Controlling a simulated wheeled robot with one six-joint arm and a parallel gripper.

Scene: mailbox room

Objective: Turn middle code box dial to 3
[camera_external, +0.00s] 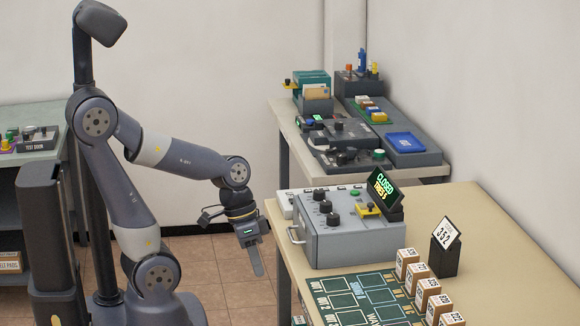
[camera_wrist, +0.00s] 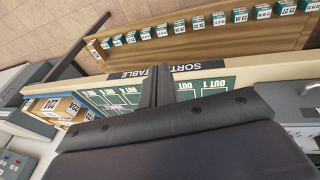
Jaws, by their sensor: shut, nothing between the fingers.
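The grey code box (camera_external: 352,238) stands at the left end of the wooden table in the external view. Three black dials run down the left of its top, and the middle dial (camera_external: 325,206) sits between the other two. Its setting is too small to read. My gripper (camera_external: 258,268) is shut and empty, pointing down in the air left of the table and apart from the box. Its shut fingers also show in the wrist view (camera_wrist: 157,86); no dial can be made out there.
A card (camera_external: 446,233) reading 352 stands in a black holder at right. A green sorting mat (camera_external: 320,288) and several small cartons (camera_external: 414,278) lie in front of the box. Another table (camera_external: 292,130) with devices stands behind. The floor (camera_external: 205,262) around my gripper is clear.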

